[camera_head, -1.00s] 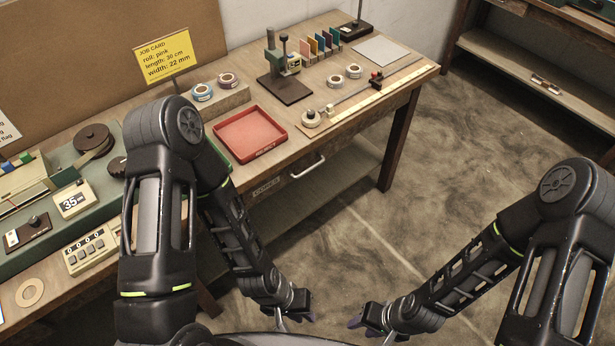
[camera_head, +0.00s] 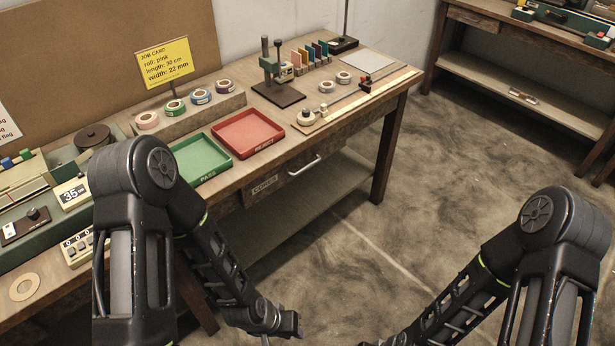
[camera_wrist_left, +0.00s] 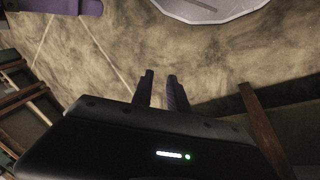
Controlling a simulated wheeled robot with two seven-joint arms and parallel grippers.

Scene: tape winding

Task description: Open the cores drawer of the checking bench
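The cores drawer (camera_head: 285,181) is in the front of the checking bench (camera_head: 352,128), below the red tray. It has a CORES label (camera_head: 265,187) and a pale bar handle (camera_head: 304,166). Its front looks flush with the bench, so it appears closed. My left gripper (camera_head: 297,325) is low over the floor in front of the bench, well apart from the handle. In the left wrist view its two fingers (camera_wrist_left: 160,75) stand apart with nothing between them. My right gripper is almost wholly cut off at the bottom edge of the head view.
A green PASS tray (camera_head: 201,160) and a red tray (camera_head: 248,134) sit on the bench top with tape rolls behind. The bench leg (camera_head: 388,150) stands right of the drawer. Floor (camera_head: 400,215) in front is clear. Another bench (camera_head: 520,70) stands at the back right.

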